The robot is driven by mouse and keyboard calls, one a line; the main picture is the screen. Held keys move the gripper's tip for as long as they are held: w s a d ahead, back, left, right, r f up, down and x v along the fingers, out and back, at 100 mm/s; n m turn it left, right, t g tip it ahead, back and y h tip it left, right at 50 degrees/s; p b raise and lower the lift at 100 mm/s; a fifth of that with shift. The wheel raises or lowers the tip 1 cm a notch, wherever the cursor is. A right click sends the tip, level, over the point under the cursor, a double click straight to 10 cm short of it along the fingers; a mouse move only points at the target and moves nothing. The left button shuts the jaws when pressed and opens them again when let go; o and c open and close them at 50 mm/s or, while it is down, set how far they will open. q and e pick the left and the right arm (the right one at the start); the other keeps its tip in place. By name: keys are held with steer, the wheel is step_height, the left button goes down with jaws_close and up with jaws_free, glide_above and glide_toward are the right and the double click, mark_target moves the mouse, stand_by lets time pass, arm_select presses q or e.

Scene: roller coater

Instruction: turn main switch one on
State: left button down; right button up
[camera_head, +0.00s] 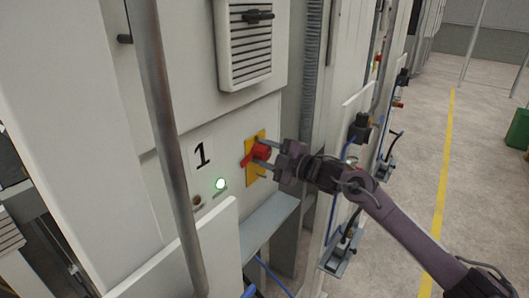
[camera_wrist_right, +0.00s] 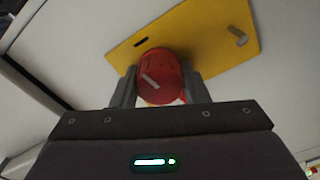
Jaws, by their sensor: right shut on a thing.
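Main switch one is a red rotary knob (camera_head: 258,152) on a yellow plate (camera_head: 249,172), set in a pale cabinet panel beside a label with the number 1 (camera_head: 202,154). My right gripper (camera_head: 266,157) reaches the knob from the right. In the right wrist view the red knob (camera_wrist_right: 160,78) sits between the two fingers, and the gripper (camera_wrist_right: 160,88) is shut on it. A pale mark runs slantwise on the knob's face. The yellow plate (camera_wrist_right: 205,30) lies behind it. My left gripper is not in view.
A grey vertical pole (camera_head: 168,130) stands in front of the cabinet, left of the switch. A vented cover (camera_head: 250,45) is above. A grey ledge (camera_head: 268,219) juts out below. Open floor with a yellow line (camera_head: 440,190) lies to the right.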

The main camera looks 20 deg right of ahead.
steer(key=shift+f+m, duration=0.1)
steer(key=shift+m, duration=1)
steer(key=o, duration=1)
steer(key=shift+s+d, duration=0.2)
steer(key=shift+d, duration=0.05)
steer(key=b+v, duration=0.2)
steer(key=v, duration=0.5)
steer(key=shift+s+b, duration=0.1)
steer(key=shift+b, duration=0.2)
